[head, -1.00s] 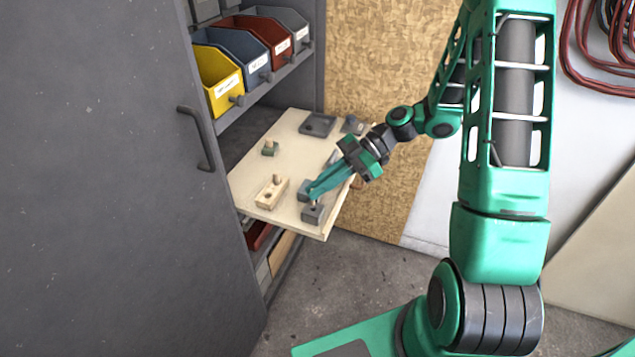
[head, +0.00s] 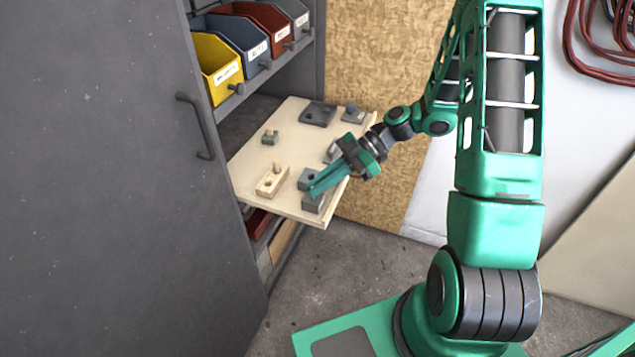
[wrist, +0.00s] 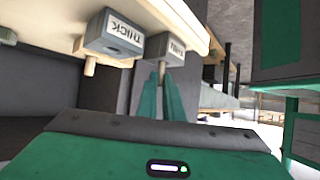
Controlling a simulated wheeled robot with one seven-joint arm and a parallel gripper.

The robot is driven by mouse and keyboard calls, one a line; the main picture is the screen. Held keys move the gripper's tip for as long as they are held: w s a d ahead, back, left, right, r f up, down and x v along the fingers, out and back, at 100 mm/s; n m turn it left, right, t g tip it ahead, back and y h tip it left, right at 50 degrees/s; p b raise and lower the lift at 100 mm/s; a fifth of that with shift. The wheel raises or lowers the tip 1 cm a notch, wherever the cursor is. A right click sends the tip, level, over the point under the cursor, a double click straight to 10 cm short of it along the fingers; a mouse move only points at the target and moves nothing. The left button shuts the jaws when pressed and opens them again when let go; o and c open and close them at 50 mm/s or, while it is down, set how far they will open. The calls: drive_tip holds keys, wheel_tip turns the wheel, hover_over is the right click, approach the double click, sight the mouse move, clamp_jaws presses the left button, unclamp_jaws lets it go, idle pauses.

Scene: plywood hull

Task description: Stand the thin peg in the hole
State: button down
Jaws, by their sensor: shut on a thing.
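My gripper (head: 313,193) is shut on the thin peg, over the grey block (head: 313,205) at the board's near corner. In the wrist view, which is tilted nearly upside down, the pale thin peg (wrist: 162,70) shows between the fingertips, its end at the face of a labelled grey block (wrist: 166,46). I cannot tell how deep it sits in the hole, which is hidden. Beside it is a grey block marked THICK (wrist: 115,32); it also shows in the head view (head: 308,179).
The pale board (head: 240,178) also bears a wooden block (head: 270,185) with a peg standing in it, a small green block (head: 270,137) and grey pieces (head: 318,114) at the back. Bins (head: 216,65) sit above. A grey cabinet door (head: 100,180) stands left.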

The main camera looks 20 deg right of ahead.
drive_tip(key=c, duration=1.8)
unclamp_jaws()
drive_tip(key=shift+d, duration=0.1)
drive_tip(key=v, duration=1)
drive_tip(key=shift+w+d+r, duration=0.1)
drive_tip(key=shift+d+r, duration=0.05)
drive_tip(key=shift+r, duration=0.1)
drive_tip(key=s+d+r+m+h, duration=0.3)
drive_tip(key=s+m+h, duration=0.1)
drive_tip(key=s+m, duration=0.4)
drive_tip(key=s+d+r+m+h, duration=0.3)
drive_tip(key=s+d+m+h, duration=0.1)
drive_tip(key=s+m, duration=0.4)
drive_tip(key=s+d+r+m+h, duration=0.3)
drive_tip(key=s+d+r+m, duration=0.1)
drive_tip(key=s+m, duration=0.4)
drive_tip(key=shift+s+d+m+t+h, duration=0.15)
drive_tip(key=shift+s+m+t+h, duration=0.25)
drive_tip(key=shift+m, duration=0.2)
